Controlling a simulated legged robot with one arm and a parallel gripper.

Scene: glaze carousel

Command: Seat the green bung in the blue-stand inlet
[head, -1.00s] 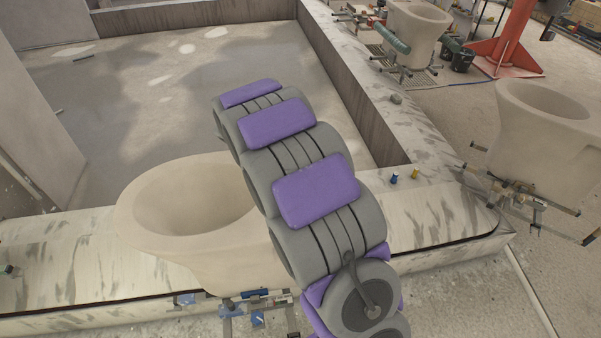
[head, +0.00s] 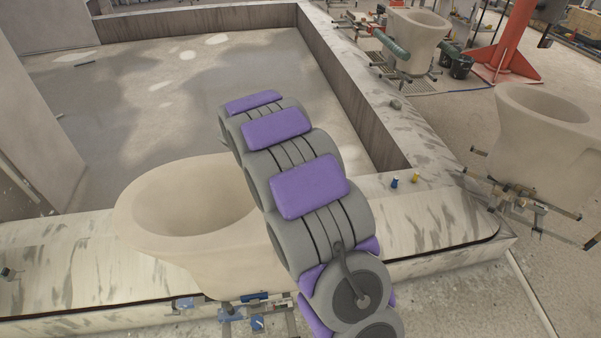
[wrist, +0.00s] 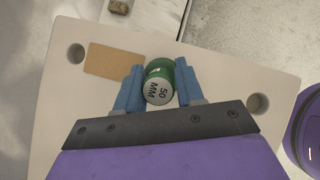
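In the wrist view, my gripper (wrist: 160,88) has its two blue fingers closed on the sides of the green bung (wrist: 158,68). The bung's pale end, marked "50 MM", faces the camera. Behind it is a pale ceramic face (wrist: 215,75) with a round hole near each side and a tan patch. I see no inlet opening there; the area behind the bung is hidden. In the head view, a cream pan (head: 160,245) sits on a stand with blue parts (head: 257,322). My arm covers the pan's right side and hides my gripper there.
A blue bung (head: 394,183) and a yellow bung (head: 415,177) stand on the ledge (head: 440,225) right of my arm. Another pan (head: 535,150) on a stand is at the right. A third pan (head: 418,38) is at the back, near a red post (head: 515,35).

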